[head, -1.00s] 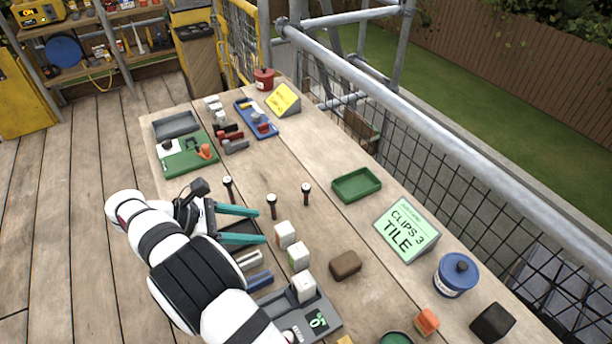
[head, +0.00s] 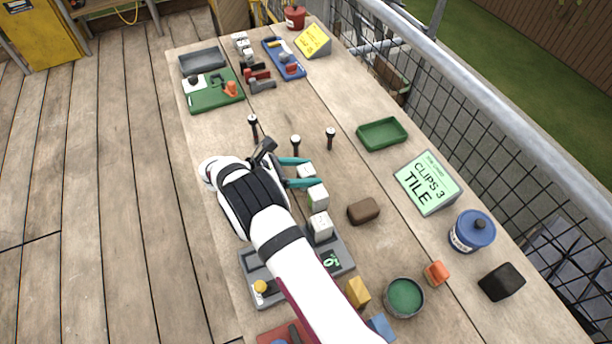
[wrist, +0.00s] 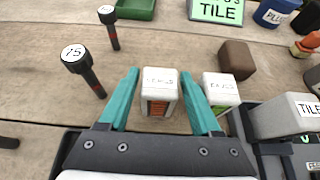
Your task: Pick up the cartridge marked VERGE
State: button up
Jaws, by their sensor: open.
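A white cartridge (wrist: 158,92) with an orange-brown front panel stands upright between my fingers in the wrist view; the small lettering on its top is too blurred to read surely. It also shows in the head view (head: 306,171). My gripper (wrist: 160,76) is open, with one teal finger on each side of this cartridge; whether either finger touches it I cannot tell. A second white cartridge (wrist: 221,92) with a green front stands just right of the right finger, its top lettering also unclear. A third white block (wrist: 285,115), marked TILE, sits in the grey device (head: 343,262).
Several black pegs with white round tops (wrist: 80,66) stand left of and beyond the gripper. A brown block (head: 363,211) lies right of the cartridges. A green sign (head: 427,182) reads CLIPS 3 TILE. A green tray (head: 382,134) stands farther back, with bare tabletop around it.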

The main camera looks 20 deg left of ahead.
grip_shut()
jog(key=shift+r, duration=0.15)
